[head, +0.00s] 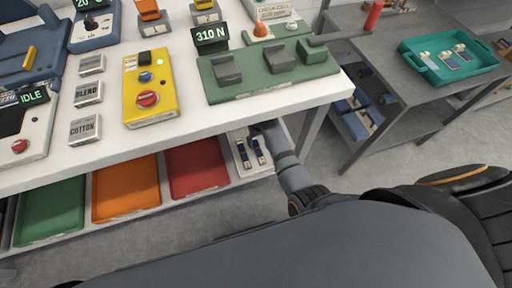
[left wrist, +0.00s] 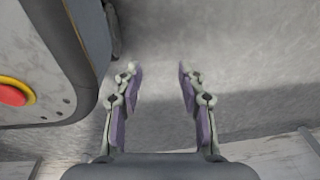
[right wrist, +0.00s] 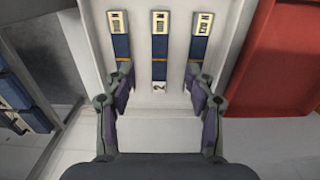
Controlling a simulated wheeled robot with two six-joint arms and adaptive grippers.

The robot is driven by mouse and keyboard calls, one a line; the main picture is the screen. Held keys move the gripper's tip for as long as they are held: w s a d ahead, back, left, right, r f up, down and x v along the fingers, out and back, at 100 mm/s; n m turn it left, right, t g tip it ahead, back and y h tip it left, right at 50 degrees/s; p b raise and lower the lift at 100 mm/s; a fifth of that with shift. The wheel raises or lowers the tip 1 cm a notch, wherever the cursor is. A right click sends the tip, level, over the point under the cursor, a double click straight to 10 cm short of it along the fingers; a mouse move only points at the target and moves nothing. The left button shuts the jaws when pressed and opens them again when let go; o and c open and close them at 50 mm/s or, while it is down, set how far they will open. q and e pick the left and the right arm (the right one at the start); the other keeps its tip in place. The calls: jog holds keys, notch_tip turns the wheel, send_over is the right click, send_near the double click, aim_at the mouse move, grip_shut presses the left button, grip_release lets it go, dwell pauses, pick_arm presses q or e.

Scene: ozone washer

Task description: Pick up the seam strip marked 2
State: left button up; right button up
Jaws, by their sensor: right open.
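A blue seam strip (right wrist: 160,45) with a white end marked 2 lies in the middle of a white tray (right wrist: 179,108), between two similar blue strips, one to its left (right wrist: 121,45) and one to its right (right wrist: 197,45). My right gripper (right wrist: 160,72) is open in the right wrist view, its fingers on either side of the middle strip and overlapping the lower ends of the outer strips. Contact cannot be told. The head view shows the tray (head: 240,164) on the lower shelf, partly hidden by my right arm. My left gripper (left wrist: 157,68) is open and empty above the floor.
The white worktop (head: 215,120) overhangs the shelf with the tray. A red bin (head: 196,167) stands directly beside the tray, with orange (head: 126,188) and green bins further left. A grey table (head: 400,90) with a teal tray (head: 450,62) stands right; floor lies between.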

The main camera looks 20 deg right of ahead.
aim_at(259, 152)
notch_tip(259, 152, down, 3)
jog(key=shift+w+f+b, duration=0.15)
jog(key=shift+f+b, duration=0.05)
jog(key=shift+b, duration=0.15)
jog(key=f+b, duration=0.2)
jog(key=f, duration=0.3)
jog(key=shift+w+f, duration=0.15)
jog(key=shift+w, duration=0.05)
jog(key=shift+f, duration=0.15)
pick_arm(q)
jog(key=w, duration=0.5)
jog(key=shift+w+d+r, duration=0.1)
jog(key=shift+w+r, duration=0.1)
jog(key=shift+w, duration=0.2)
pick_arm(e)
grip_shut()
